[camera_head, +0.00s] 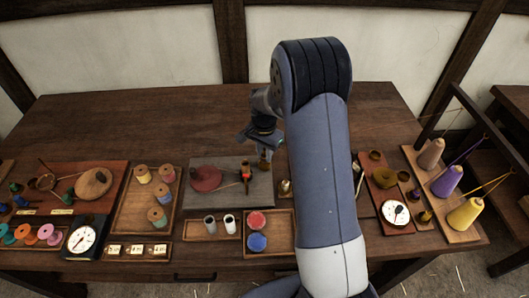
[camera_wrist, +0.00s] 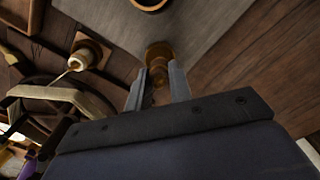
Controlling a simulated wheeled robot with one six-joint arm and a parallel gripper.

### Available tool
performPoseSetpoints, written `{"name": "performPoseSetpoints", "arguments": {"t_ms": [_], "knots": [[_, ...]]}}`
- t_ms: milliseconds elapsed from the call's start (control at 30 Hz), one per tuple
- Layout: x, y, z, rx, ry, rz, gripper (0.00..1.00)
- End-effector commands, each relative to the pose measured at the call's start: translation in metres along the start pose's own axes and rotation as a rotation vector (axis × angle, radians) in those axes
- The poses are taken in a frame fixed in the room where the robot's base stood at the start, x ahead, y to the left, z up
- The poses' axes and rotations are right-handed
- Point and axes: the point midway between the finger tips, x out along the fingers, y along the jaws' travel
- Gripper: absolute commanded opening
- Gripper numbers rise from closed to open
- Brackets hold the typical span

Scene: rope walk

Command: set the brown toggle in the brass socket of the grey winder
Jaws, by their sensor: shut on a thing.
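The grey winder (camera_head: 230,200) is a grey board with a dark red disc (camera_head: 206,178) and a red and green post (camera_head: 246,172). My gripper (camera_head: 263,150) is over its back right corner, pointing down. In the wrist view my gripper (camera_wrist: 159,90) is shut on the brown toggle (camera_wrist: 158,82), a small dark piece between the fingers. The brass socket (camera_wrist: 158,52) shows just beyond the fingertips, near the corner of the grey board. The toggle is in line with it or close to it; whether it is inside I cannot tell. The fingers hide part of the toggle.
A tray of thread spools (camera_head: 150,195) lies left of the winder. A small white-tipped item on a wooden base (camera_wrist: 88,54) is close by the gripper. The table behind is clear.

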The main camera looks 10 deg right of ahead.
Motion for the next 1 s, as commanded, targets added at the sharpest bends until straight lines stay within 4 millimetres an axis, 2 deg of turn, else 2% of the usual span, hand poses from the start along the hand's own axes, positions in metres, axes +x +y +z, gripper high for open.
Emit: {"name": "performPoseSetpoints", "arguments": {"t_ms": [333,800,1000], "knots": [[0.001,0.000,0.000,0.000,0.000,0.000,0.07],[0.018,0.000,0.000,0.000,0.000,0.000,0.07],[0.018,0.000,0.000,0.000,0.000,0.000,0.07]]}}
